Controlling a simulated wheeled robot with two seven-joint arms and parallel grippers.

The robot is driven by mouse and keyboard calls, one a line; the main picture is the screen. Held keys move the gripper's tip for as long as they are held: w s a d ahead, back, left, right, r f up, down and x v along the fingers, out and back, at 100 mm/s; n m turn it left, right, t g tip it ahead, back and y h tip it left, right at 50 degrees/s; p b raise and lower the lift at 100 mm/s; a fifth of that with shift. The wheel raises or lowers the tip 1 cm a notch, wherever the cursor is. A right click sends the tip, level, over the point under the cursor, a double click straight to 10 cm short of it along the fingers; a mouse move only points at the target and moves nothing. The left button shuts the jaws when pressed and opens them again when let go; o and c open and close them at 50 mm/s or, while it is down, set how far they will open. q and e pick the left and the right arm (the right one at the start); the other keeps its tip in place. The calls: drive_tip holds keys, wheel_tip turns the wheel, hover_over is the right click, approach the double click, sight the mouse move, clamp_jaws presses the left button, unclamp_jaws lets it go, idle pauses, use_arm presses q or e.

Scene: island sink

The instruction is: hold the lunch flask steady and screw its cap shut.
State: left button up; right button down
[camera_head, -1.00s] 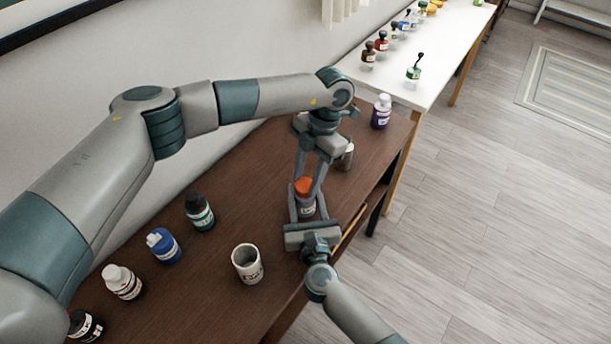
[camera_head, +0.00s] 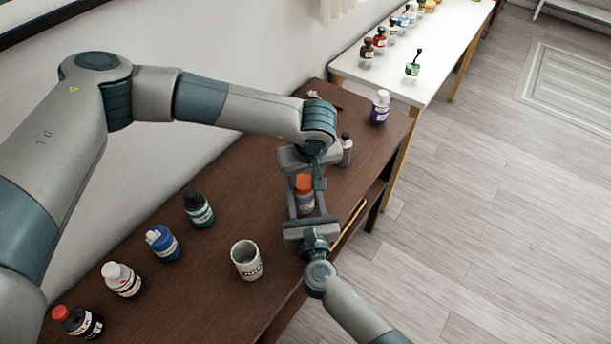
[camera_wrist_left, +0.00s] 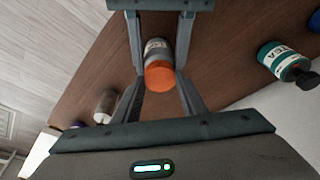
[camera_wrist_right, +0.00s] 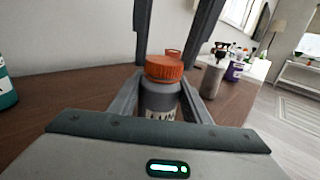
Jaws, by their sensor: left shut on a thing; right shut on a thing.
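The lunch flask (camera_head: 306,203) is a grey bottle with a pale label and an orange cap (camera_head: 303,182). It looks upright above the table's front edge; its base is hidden. My right gripper (camera_head: 304,205) is shut on the flask's body from the front. My left gripper (camera_head: 304,180) reaches in from behind and above, its fingers shut on either side of the cap. In the left wrist view the cap (camera_wrist_left: 160,76) sits between the left fingertips. In the right wrist view the cap (camera_wrist_right: 165,68) covers the flask's mouth, and the flask body (camera_wrist_right: 160,98) is between the right fingers.
A grey bottle (camera_head: 346,150) stands close behind the grippers. A white mug (camera_head: 246,262) stands left of the right gripper. Teal (camera_head: 198,210), blue (camera_head: 162,244), white-capped (camera_head: 121,280) and red-capped (camera_head: 78,322) bottles line the left side. A purple bottle (camera_head: 380,108) stands far back.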

use_arm(q)
drive_tip(key=m, duration=0.2)
drive_tip(key=m+h, duration=0.1)
drive_tip(key=m, duration=0.1)
drive_tip(key=shift+a+m, duration=0.2)
drive_tip(key=shift+m, duration=0.2)
drive_tip(key=m+h, duration=0.1)
drive_tip(key=m, duration=0.4)
drive_tip(key=shift+w+a+h, duration=0.1)
drive_tip(key=shift+h, duration=0.3)
drive_tip(key=o, duration=1)
drive_tip(key=shift+r, duration=2.25)
drive_tip(key=shift+c, duration=0.4)
